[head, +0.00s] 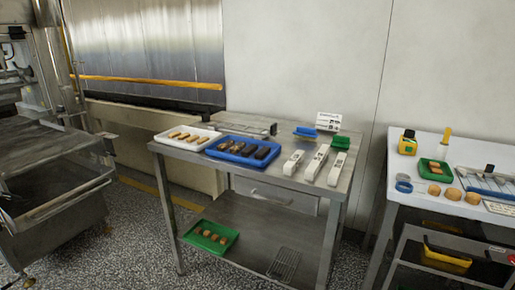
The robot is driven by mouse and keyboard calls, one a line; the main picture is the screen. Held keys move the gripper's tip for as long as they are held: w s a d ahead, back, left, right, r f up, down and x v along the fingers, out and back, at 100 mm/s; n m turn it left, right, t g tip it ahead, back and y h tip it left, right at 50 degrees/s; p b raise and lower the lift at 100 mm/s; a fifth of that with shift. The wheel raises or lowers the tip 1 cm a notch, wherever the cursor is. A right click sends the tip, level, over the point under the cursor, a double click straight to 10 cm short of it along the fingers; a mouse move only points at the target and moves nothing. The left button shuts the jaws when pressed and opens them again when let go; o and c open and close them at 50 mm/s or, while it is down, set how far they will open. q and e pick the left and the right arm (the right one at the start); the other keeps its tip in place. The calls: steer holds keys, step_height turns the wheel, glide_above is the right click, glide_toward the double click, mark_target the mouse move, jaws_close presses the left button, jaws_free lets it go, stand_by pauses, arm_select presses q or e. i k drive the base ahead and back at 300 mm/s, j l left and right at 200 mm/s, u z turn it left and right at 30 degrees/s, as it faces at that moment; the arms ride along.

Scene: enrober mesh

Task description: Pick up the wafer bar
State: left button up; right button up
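Several light-brown bars (189,136) lie in a white tray (163,140) at the left of the steel table; they look like wafer bars, but I cannot tell for sure. Neither my left nor my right gripper shows in the head view.
The steel table (270,181) also bears three white handheld tools (316,162), blue and green items and a small sign (328,122). A green tray (222,248) sits on its lower shelf. A white table (405,186) stands right, machinery (50,160) left. Speckled floor lies between.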

mark_target(237, 147)
steer(key=i+j+z, duration=0.4)
steer(key=j+z, duration=0.25)
steer(key=i+j+z, duration=0.15)
steer(key=j+z, duration=0.15)
steer(key=i+j+z, duration=0.1)
steer(key=j+z, duration=0.2)
steer(key=j, duration=0.1)
